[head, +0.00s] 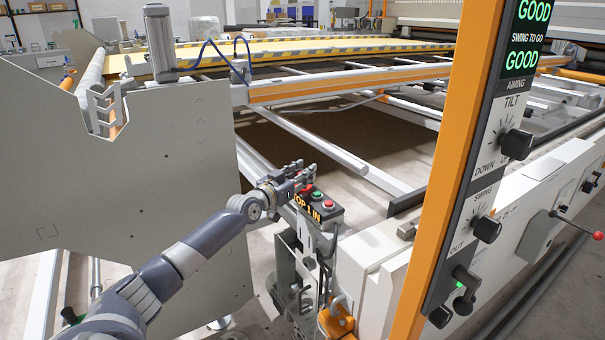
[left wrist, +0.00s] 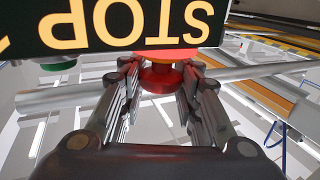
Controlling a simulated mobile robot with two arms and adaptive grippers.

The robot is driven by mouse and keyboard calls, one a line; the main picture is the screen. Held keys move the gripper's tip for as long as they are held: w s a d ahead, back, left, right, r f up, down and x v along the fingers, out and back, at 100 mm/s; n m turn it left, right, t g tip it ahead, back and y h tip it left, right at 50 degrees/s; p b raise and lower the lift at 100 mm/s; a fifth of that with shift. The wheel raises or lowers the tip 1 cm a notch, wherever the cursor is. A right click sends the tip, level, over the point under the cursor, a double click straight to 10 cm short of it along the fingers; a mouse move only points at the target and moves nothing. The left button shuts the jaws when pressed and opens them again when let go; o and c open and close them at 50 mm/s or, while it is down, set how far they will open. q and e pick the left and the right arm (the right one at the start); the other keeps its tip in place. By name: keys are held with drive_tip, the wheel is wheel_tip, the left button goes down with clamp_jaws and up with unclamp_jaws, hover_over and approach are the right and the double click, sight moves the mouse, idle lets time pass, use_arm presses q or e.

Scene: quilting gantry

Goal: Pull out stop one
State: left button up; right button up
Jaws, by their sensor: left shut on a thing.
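The stop one box is a dark control box (head: 337,214) with yellow lettering ending "TOP 1 IN", at the centre of the head view. In the left wrist view its sign (left wrist: 140,22) fills the top edge upside down and reads "STOP". A red mushroom button (left wrist: 160,78) sticks out from the box between my fingers. My left gripper (head: 306,177) reaches in from the left at the box and is shut on this red button; the fingers (left wrist: 160,90) lie on both sides of its head. My right gripper is in neither view.
A green button (left wrist: 58,65) sits beside the red one. A large grey plate (head: 120,160) stands left of my arm. An orange post (head: 440,170) with a dial panel (head: 487,190) rises at right. Rails and rollers (head: 320,145) lie behind the box.

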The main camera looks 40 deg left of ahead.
use_arm(q)
drive_tip(key=shift+r, duration=0.7)
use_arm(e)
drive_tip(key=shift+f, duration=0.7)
use_arm(q)
drive_tip(key=o, duration=1.1)
drive_tip(key=shift+o, duration=0.2)
drive_tip(key=shift+s+r, duration=0.1)
drive_tip(key=shift+s, duration=0.05)
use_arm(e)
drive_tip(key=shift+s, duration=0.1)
use_arm(q)
drive_tip(key=shift+f, duration=0.2)
drive_tip(key=shift+s+d, duration=0.15)
drive_tip(key=shift+s, duration=0.5)
drive_tip(key=s+d, duration=0.1)
drive_tip(key=s, duration=0.9)
drive_tip(key=shift+s, duration=0.3)
